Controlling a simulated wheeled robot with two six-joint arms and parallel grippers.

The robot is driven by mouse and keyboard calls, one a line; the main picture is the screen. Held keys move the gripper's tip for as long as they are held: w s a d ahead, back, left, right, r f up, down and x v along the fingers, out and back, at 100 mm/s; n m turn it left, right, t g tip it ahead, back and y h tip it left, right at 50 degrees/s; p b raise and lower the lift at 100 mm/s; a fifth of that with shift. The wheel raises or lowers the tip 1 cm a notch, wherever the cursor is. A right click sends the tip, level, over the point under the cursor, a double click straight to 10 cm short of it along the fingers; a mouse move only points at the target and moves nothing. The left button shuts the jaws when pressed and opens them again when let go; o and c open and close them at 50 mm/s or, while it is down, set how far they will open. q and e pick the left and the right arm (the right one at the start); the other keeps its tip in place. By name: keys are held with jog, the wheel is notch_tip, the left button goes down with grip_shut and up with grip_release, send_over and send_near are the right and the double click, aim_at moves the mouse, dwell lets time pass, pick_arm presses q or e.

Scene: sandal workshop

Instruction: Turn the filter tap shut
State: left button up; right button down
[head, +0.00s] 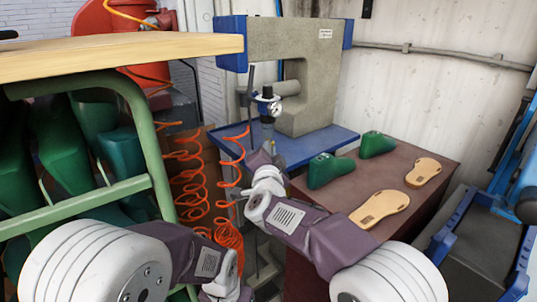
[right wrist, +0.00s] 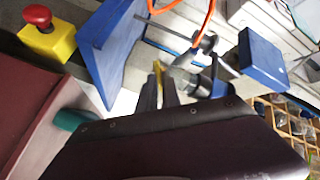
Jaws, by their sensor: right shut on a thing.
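The filter unit (head: 268,104), with a round gauge and a dark blue bowl, stands in front of the grey press. My right gripper (head: 267,148) reaches up to just below it; its fingers are small and partly hidden here. In the right wrist view, the dark fingers of my right gripper (right wrist: 160,88) are closed on a thin yellow piece, which looks like the tap's lever (right wrist: 159,72). The filter unit (right wrist: 205,62) is right beside them. The rest of the tap is hidden. Of my left arm only the links and wrist show, at the lower left.
Coiled orange hoses (head: 190,180) hang left of my right gripper. A brown bench (head: 430,170) holds green lasts (head: 330,168) and tan soles (head: 380,208). A wooden tabletop (head: 120,55) juts in at upper left. A red button on a yellow box (right wrist: 47,38) is near.

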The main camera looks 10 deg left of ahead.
jog(key=shift+f+m+b, duration=0.15)
jog(key=shift+m+b, duration=0.75)
jog(key=shift+m, duration=0.95)
jog(key=shift+f+m+b, duration=0.1)
jog(key=shift+m+b, duration=0.75)
jog(key=shift+m, duration=1)
jog(key=c, duration=1.5)
grip_release()
jog(key=shift+c, duration=0.2)
jog(key=shift+d, duration=0.1)
jog(key=v, duration=0.9)
